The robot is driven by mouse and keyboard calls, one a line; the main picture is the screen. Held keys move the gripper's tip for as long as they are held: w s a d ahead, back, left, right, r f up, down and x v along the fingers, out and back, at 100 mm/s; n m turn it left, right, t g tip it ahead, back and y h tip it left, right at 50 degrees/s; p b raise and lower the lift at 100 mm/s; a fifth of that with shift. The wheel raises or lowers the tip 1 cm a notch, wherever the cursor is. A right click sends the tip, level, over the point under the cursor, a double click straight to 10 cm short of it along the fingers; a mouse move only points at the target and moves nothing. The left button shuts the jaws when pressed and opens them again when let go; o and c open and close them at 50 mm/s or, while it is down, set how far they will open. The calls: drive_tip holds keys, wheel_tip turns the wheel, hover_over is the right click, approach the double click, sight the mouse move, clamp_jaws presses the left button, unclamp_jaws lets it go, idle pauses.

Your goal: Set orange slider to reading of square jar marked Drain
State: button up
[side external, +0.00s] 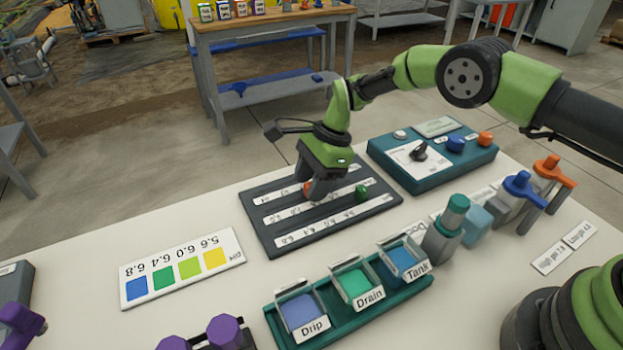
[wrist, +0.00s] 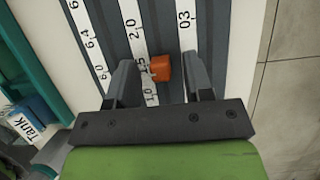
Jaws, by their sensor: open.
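The orange slider (side external: 306,190) sits on the dark slider board (side external: 262,236). In the wrist view the orange slider (wrist: 160,68) is beside the 1.5 mark of the middle scale. My gripper (wrist: 160,80) is open, with one finger on each side of the orange slider; contact is not visible. In the side view my gripper (side external: 314,192) is low over the board and partly hides the slider. The square Drain jar (side external: 355,283) holds green liquid, between the Drip jar (side external: 301,311) and the Tank jar (side external: 402,260). The pH colour card (side external: 181,268) shows blue 6.8, green 6.4, light green 6.0, yellow 5.6.
A green slider (side external: 361,193) sits on the same board, right of my gripper. A teal control box (side external: 440,172) stands behind right. The teal jar rack (side external: 349,322) and a capped grey-green bottle (side external: 445,228) stand in front. Purple knobs (side external: 224,330) are at the front edge.

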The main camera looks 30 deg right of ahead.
sight(285, 205)
clamp_jaws()
drive_tip(key=shift+a, duration=2)
unclamp_jaws()
drive_tip(key=v, duration=1)
